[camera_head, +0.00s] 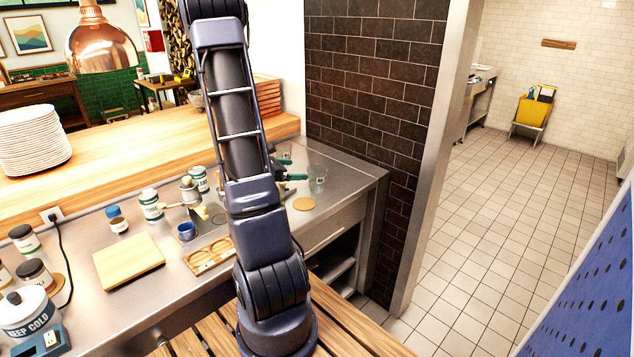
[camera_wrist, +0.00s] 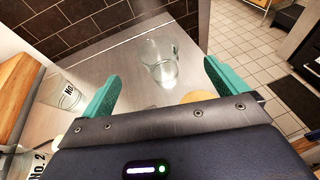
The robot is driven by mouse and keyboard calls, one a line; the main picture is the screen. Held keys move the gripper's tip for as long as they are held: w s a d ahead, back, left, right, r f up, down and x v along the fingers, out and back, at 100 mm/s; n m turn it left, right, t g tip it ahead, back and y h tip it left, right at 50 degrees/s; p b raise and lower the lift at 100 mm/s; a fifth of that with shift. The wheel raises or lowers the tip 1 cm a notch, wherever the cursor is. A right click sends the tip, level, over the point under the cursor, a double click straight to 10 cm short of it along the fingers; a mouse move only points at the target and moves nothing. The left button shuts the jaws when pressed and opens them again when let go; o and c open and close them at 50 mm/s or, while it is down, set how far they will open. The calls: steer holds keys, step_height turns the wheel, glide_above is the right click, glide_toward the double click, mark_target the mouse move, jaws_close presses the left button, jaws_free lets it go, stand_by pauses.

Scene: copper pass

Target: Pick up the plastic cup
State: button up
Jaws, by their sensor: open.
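A clear plastic cup (camera_wrist: 160,62) stands on the steel counter in the wrist view, ahead of my gripper and between the lines of its two fingers. In the head view the cup (camera_head: 317,180) stands near the counter's right end. My gripper (camera_wrist: 160,88) is open, with its teal fingers apart on either side and nothing between the tips. In the head view my gripper (camera_head: 290,177) shows partly behind my arm, its teal fingers pointing toward the cup. The cup appears to be just beyond the fingertips.
A second clear container (camera_wrist: 66,92) with a label stands left of my gripper. A round tan disc (camera_head: 304,204) lies on the steel counter (camera_head: 345,180). A dark brick wall (camera_head: 375,75) rises behind. A cutting board (camera_head: 128,262) and several jars are farther left.

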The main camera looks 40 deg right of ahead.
mark_target(325, 170)
steer(key=shift+n, duration=0.3)
steer(key=x, duration=1.1)
steer(key=shift+w+d+f, duration=0.2)
steer(key=shift+w+d, duration=0.05)
steer(key=shift+d, duration=0.05)
steer(key=c, duration=1)
